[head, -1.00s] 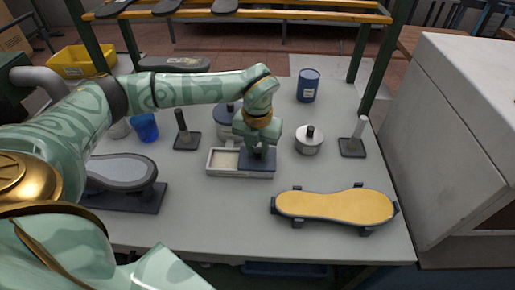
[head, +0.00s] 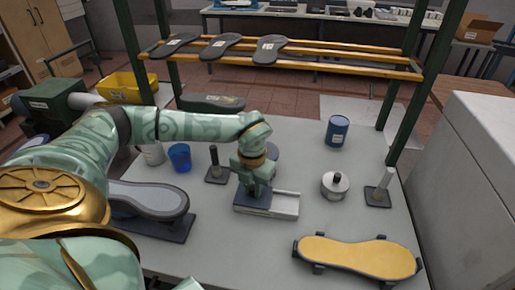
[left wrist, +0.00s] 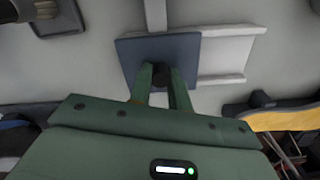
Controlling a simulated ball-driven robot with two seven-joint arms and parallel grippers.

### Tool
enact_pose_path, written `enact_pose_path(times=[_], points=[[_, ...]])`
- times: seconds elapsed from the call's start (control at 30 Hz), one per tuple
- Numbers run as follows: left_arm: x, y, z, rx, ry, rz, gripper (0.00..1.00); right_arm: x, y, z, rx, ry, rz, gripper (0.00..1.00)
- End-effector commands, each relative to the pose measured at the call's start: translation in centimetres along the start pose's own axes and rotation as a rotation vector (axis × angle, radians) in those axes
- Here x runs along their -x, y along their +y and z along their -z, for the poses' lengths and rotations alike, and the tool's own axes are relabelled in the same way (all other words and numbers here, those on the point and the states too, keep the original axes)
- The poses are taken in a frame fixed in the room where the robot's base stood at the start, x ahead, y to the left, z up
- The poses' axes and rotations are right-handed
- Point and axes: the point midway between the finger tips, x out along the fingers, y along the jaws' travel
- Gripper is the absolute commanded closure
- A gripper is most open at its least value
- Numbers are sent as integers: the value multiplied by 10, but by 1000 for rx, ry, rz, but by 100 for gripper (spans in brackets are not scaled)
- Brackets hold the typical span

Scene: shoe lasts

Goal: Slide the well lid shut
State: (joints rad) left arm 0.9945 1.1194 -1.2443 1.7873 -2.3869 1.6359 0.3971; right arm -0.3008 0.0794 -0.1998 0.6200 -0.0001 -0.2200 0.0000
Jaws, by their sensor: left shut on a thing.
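The well lid (head: 250,203) is a blue-grey plate on a low white box (head: 286,213). It covers the left part of the box, and the right part lies bare as a shallow white channel. In the left wrist view the lid (left wrist: 130,50) also sits at the left, with the white box (left wrist: 228,52) running out to the right. My left gripper (left wrist: 160,88) is shut on the lid's dark knob (left wrist: 161,72). The well opening cannot be seen under the lid. My right gripper is not in view.
A lidded metal pot (head: 335,186) and an upright post (head: 379,188) stand to the right. A blue cup (head: 180,157) and another post (head: 214,165) stand left. A yellow sole form (head: 350,254) lies front right, and a grey one (head: 150,200) left.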

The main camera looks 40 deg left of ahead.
Motion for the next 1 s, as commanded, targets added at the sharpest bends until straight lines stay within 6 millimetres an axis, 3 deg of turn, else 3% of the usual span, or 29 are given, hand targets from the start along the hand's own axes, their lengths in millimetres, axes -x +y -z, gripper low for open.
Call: enact_pose_path(times=[0.03, 0.07, 0.13, 0.4, 0.53, 1.0], points=[[0, 3, 0, 6, 0, -5, 100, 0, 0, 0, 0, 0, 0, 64], [0, 3, 0, 6, 0, -5, 76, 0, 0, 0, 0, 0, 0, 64], [0, 3, 0, 6, 0, -5, 59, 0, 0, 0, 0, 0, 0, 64], [1, 2, 0, 4, 0, -3, 59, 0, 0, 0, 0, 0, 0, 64], [12, 2, -1, 5, -3, -3, 59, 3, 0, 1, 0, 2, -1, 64], [130, 2, -1, 6, -5, -2, 59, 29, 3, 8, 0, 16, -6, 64]])
